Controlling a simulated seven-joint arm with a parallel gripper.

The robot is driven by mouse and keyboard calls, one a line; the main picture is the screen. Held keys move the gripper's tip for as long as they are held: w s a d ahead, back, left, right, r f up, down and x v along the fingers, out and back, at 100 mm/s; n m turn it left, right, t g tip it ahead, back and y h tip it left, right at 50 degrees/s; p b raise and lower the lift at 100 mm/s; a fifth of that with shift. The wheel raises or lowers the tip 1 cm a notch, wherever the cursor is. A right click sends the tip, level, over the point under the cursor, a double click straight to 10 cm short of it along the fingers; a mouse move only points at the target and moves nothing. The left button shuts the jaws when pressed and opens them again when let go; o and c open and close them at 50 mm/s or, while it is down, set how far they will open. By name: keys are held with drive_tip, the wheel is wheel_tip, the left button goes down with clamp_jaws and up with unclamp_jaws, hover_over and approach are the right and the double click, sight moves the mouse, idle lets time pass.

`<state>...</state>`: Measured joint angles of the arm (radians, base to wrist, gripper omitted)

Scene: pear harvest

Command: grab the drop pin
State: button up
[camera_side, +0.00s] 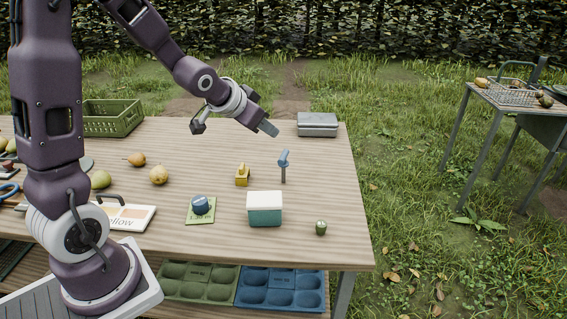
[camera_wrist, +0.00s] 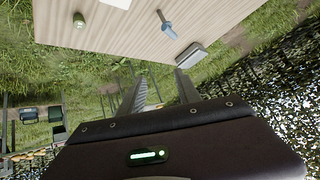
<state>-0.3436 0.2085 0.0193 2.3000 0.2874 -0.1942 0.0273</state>
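The drop pin (camera_side: 284,162) has a blue head and a thin grey shaft. It stands roughly upright on the right half of the wooden table (camera_side: 330,200). In the wrist view the drop pin (camera_wrist: 167,27) shows near the top centre, beyond my fingertips. My gripper (camera_side: 268,128) is in the air above and behind the drop pin, slightly to its left and apart from it. In the wrist view the two fingers of my gripper (camera_wrist: 161,76) are spread with nothing between them.
A grey case (camera_side: 317,124) lies at the table's back right. A green crate (camera_side: 112,117) and pears (camera_side: 159,175) are left.

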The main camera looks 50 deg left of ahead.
drive_tip(key=w+a+f+t, duration=0.2)
drive_tip(key=w+a+f, duration=0.35)
drive_tip(key=f, duration=0.55)
drive_tip(key=t+h, duration=0.1)
drive_tip(key=t, duration=0.2)
hover_over(284, 182)
drive_tip(key=shift+n, duration=0.4)
drive_tip(key=f, duration=1.4)
drive_tip(key=shift+w+a+f, duration=0.2)
drive_tip(key=shift+a, duration=0.15)
clamp_jaws()
